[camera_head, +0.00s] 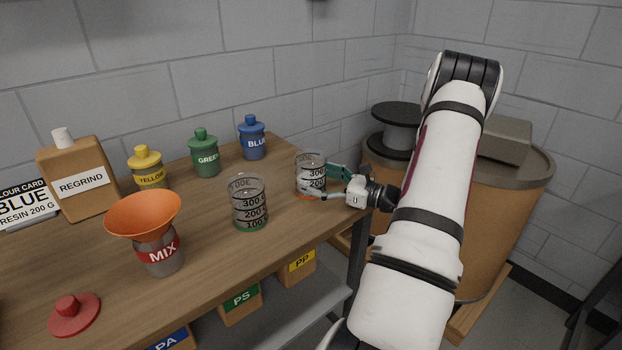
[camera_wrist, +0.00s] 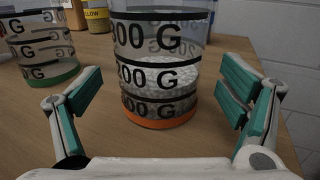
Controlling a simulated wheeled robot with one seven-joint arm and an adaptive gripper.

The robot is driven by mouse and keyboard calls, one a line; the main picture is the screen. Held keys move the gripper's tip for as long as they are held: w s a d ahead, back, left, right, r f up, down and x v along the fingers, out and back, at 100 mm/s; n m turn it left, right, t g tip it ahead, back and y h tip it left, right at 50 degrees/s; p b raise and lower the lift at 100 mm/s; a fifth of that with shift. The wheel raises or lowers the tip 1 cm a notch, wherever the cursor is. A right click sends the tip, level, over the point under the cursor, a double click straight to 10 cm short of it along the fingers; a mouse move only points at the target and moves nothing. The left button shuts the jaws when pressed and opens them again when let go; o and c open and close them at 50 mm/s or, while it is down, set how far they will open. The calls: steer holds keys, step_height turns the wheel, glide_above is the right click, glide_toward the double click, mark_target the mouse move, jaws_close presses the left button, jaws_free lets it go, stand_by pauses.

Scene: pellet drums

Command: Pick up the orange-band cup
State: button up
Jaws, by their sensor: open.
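The orange-band cup (camera_head: 311,177) is a clear graduated cup with an orange base band, upright near the right end of the bench. In the wrist view the orange-band cup (camera_wrist: 160,65) holds whitish pellets in its lower part. My gripper (camera_head: 330,181) is open at the cup's right side. In the wrist view my gripper (camera_wrist: 168,96) has its teal-padded fingers to the left and right of the cup's lower part, with gaps to both sides. A similar green-band cup (camera_head: 249,205) stands to the left; it also shows in the wrist view (camera_wrist: 40,50).
Blue (camera_head: 252,138), green (camera_head: 204,153) and yellow (camera_head: 147,168) bottles stand along the back. A large drum (camera_head: 497,215) stands right of the bench.

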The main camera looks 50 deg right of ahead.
mark_target(311, 166)
steer(key=w, duration=0.4)
steer(key=shift+a+r, duration=0.2)
steer(key=shift+a, duration=0.15)
steer(key=c, duration=1.4)
steer(key=shift+r, duration=0.1)
steer(key=shift+r, duration=0.45)
steer(key=r, duration=0.1)
steer(key=s+r, duration=0.1)
steer(key=shift+a+r, duration=0.2)
steer(key=shift+r, duration=0.1)
steer(key=s+a+r, duration=0.1)
steer(key=s+a, duration=0.6)
steer(key=s, duration=0.6)
steer(key=shift+r, duration=0.2)
steer(key=shift+a, duration=0.1)
